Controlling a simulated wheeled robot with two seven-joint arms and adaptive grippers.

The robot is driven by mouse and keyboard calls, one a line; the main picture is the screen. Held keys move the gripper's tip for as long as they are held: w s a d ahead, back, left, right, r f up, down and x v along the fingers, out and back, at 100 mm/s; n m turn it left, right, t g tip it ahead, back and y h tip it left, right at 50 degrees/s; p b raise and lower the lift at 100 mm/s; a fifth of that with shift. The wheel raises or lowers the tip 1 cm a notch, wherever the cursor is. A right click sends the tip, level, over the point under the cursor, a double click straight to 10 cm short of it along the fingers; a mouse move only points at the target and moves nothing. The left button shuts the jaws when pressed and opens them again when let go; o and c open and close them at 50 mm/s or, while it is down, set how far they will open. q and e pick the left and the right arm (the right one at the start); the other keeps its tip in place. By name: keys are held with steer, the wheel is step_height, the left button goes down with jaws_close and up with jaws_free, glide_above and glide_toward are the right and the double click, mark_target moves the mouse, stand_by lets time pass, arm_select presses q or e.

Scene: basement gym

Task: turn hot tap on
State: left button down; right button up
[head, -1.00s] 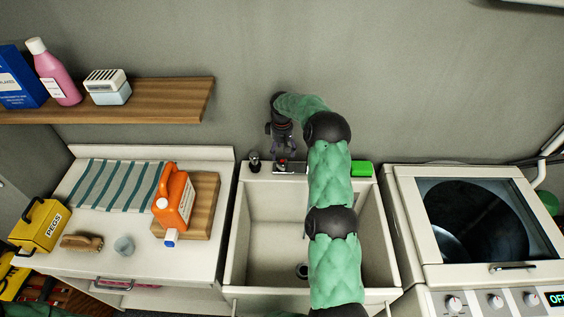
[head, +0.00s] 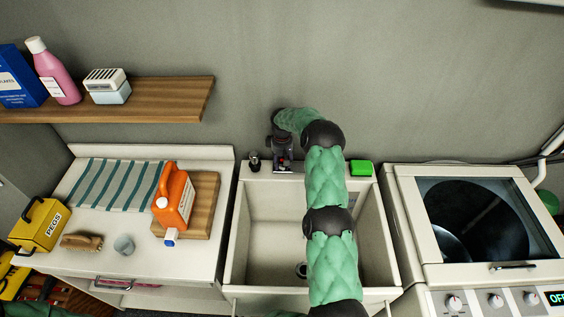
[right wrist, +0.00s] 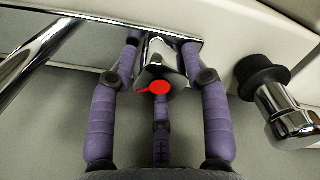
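The hot tap (right wrist: 158,62) is a chrome fitting with a red lever-like marker, mounted on a chrome plate at the back of the sink (head: 235,245). In the right wrist view, two purple fingers of my right gripper (right wrist: 162,42) stand on either side of it, with a third finger behind the red marker. The gripper is open around the tap; I cannot tell whether the fingers touch it. In the head view, my right gripper (head: 283,163) points down over the sink's back ledge and mostly hides the tap. My left gripper is not in view.
A black-topped chrome fitting (head: 254,161) stands beside the tap. A green block (head: 361,167) lies on the ledge to the right. A chrome spout (right wrist: 35,50) shows in the wrist view. An orange bottle (head: 173,196) stands on the left counter; a washing machine (head: 480,225) is at right.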

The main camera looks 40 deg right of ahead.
mark_target(282, 161)
steer(key=shift+c, duration=1.2)
steer(key=shift+n+b, duration=0.4)
steer(key=shift+n, duration=0.2)
steer(key=o, duration=1.1)
steer(key=shift+o, duration=0.2)
step_height(282, 161, up, 12)
